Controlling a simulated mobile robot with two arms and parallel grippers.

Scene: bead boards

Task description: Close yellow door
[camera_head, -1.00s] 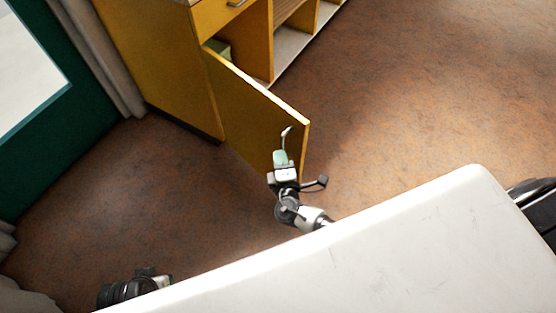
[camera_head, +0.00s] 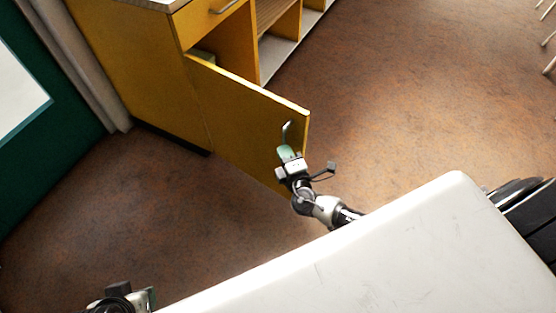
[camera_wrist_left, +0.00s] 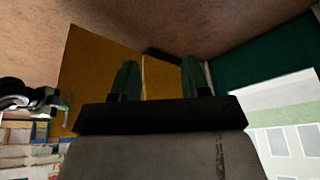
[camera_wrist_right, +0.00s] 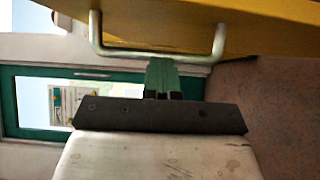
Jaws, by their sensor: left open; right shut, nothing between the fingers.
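The yellow door (camera_head: 245,115) of the yellow cabinet stands wide open, with its metal handle (camera_head: 287,131) near its free edge. My right gripper (camera_head: 286,150) is at the handle, on the door's outer face. In the right wrist view its green fingers (camera_wrist_right: 162,68) are shut and empty, with their tips at the handle bar (camera_wrist_right: 155,54); whether they touch it is hard to tell. My left gripper shows only in part at the bottom left of the head view. In the left wrist view its fingers (camera_wrist_left: 158,75) are open and empty, with yellow panels beyond them.
The yellow cabinet (camera_head: 130,65) has a drawer above the door opening and open shelves (camera_head: 275,50) on the right. A green-framed door (camera_head: 60,115) stands at the left. The brown floor (camera_head: 400,80) is clear around the door. White chair legs (camera_head: 548,50) show at the far right.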

